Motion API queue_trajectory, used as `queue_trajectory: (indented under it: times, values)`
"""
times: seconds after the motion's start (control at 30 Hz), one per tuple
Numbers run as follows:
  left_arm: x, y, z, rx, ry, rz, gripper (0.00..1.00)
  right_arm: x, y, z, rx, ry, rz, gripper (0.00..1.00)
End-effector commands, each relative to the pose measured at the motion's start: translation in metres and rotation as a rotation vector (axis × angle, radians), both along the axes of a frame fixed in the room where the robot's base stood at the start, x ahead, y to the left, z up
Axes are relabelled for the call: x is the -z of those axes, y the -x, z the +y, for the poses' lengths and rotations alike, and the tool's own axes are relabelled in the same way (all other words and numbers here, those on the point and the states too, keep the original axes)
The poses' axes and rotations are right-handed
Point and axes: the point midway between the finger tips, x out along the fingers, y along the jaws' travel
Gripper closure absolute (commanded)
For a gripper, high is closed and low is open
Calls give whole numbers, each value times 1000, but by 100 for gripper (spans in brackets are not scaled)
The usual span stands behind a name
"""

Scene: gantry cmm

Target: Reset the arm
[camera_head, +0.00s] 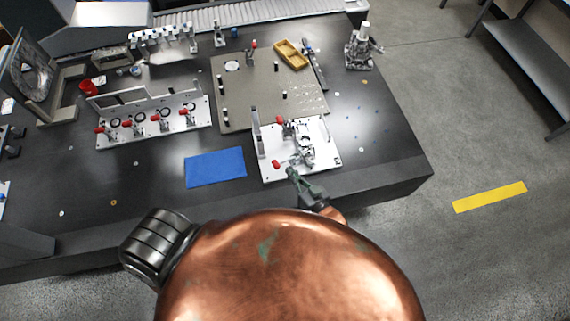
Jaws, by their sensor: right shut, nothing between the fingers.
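My right gripper (296,176) shows just beyond my copper-coloured body, at the front edge of the white fixture plate (325,168). Its fingers are shut with nothing between them. It is close to the plate's front edge; I cannot tell whether it touches. The plate carries a grey metal clamp mechanism (302,142) and red-tipped handles, one of them (277,164) just left of the gripper. Most of the right arm is hidden behind my body. My left gripper is not in view.
A blue mat (215,168) lies left of the plate on the dark table (385,150). A grey board (240,100) with a yellow tray (291,54) is behind. A white rack with red clamps (155,125) stands left. The table's right part is mostly clear.

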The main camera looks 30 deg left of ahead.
Motion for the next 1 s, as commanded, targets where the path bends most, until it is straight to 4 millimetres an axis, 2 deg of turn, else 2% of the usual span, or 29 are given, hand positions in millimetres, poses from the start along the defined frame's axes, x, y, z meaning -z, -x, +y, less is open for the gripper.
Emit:
queue_trajectory:
  times: [0.2,0.53,0.63,0.67,0.77,0.83,0.93,1.0]
  values:
    - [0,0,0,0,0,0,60,-5,10,-17,0,-1,0,100]
    - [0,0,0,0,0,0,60,-6,9,-22,10,4,4,100]
    - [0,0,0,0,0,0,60,-6,0,-44,60,34,30,100]
    - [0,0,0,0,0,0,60,-4,-3,-56,85,52,45,100]
    - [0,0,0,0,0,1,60,2,-16,-115,193,137,109,100]
    - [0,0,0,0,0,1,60,8,-19,-165,274,206,165,100]
    - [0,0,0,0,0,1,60,19,-11,-238,378,305,249,100]
    - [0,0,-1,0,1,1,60,25,2,-288,443,374,311,100]
